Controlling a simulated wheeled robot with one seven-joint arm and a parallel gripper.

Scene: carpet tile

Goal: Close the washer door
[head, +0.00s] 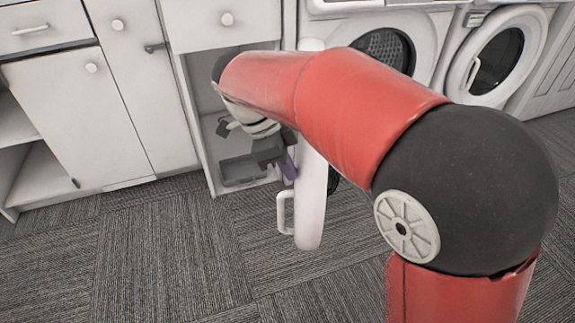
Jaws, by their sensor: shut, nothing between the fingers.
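The washer door (311,205) is swung wide open and seen nearly edge-on, as a tall white slab with a handle (283,212) on its left side. It stands out in front of the washer (425,45), whose round drum opening shows uncovered behind my arm. My red arm crosses in front and hides the middle of the door and part of the washer front. My gripper (286,166) is shut and empty, just left of the door and above the handle. I cannot tell whether it touches the door.
A second washer with its round door (497,55) against its front stands at the right. White cabinets (75,110) line the left. An open cabinet with a grey tray (240,170) on its floor is behind my gripper. Carpet in front of the cabinets is clear.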

